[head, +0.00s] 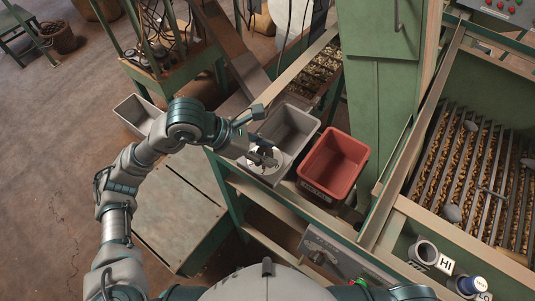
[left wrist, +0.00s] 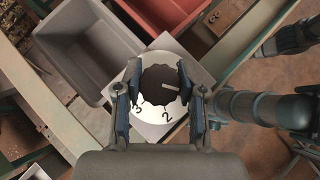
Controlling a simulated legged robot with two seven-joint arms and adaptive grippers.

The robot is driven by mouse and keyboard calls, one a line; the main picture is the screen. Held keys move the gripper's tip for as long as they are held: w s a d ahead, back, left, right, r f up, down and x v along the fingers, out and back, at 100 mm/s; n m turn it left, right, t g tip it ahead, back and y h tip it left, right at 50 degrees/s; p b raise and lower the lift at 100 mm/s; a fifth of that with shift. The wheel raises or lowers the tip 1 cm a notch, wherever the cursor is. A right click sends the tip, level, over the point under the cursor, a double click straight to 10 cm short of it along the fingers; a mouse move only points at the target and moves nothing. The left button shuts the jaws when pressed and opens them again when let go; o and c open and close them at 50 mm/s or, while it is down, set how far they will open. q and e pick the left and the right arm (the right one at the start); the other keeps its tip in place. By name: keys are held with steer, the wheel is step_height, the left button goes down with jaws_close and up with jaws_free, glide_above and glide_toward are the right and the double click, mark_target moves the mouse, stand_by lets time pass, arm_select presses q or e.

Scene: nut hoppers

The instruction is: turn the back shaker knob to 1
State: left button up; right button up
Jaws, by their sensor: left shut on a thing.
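The back shaker knob (left wrist: 160,80) is a black scalloped knob with a pale pointer line towards the right of the left wrist view. It sits on a round white dial (left wrist: 154,112) where a 2 and a 3 show at the lower edge; a 1 is not readable. My left gripper (left wrist: 159,82) is shut on the knob, one finger on each side. In the head view my left gripper (head: 260,148) reaches down over the dial (head: 265,168) and hides part of it. My right gripper is not clearly seen in either view.
A grey bin (head: 288,128) and a red bin (head: 333,160) stand right beside the dial. A green cabinet (head: 380,100) rises behind. A nut hopper with bars (head: 470,170) is at the right. Two round holders marked HI (head: 430,255) and LO are at lower right.

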arm_select(q)
steer(key=shift+w+a, duration=0.1)
steer(key=o, duration=1.1)
steer(key=shift+f, duration=0.1)
steer(key=shift+o, duration=0.2)
steer(key=shift+a, duration=0.2)
steer(key=v, duration=1.2)
steer(key=shift+d, duration=0.1)
